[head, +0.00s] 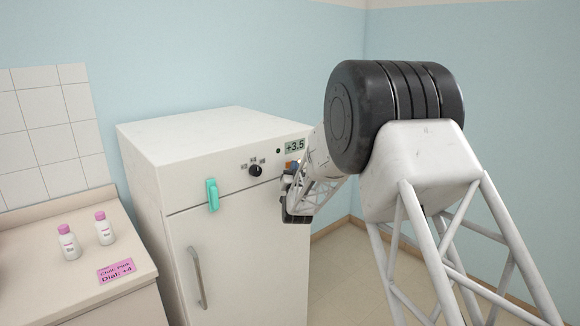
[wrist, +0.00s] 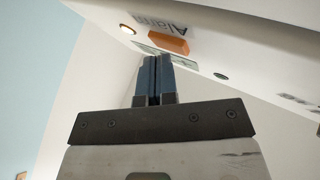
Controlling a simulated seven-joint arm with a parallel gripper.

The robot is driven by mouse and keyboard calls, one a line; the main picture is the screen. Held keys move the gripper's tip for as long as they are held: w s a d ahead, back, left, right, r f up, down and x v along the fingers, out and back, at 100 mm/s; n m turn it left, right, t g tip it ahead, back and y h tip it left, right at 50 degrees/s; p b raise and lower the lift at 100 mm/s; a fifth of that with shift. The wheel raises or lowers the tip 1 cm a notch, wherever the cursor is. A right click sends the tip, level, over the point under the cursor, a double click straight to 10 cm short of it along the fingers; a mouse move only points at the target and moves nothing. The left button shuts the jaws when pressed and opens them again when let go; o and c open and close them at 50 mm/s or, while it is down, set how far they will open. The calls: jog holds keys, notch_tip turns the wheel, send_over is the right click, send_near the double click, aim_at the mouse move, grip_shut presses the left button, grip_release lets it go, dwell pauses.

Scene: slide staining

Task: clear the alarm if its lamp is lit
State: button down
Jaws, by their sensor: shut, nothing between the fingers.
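In the wrist view, the panel of the white fridge (head: 225,165) shows upside down. I cannot tell whether the fingertips touch the button. In the head view my gripper (head: 293,168) is at the panel's right end and my arm hides the lamp.
The display (head: 295,147) reads +3.5. A small dark round spot (head: 278,151) and a black dial (head: 255,170) are left of it. A teal object (head: 212,195) sits on the fridge front. Two pink-capped bottles (head: 68,242) and a pink note (head: 117,271) are on the left counter.

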jog(key=shift+w+a, duration=0.1)
dwell(0.6)
jog(key=shift+s+d, duration=0.5)
jog(key=shift+s, duration=0.05)
jog(key=shift+s+d, duration=1.75)
jog(key=shift+d, duration=0.05)
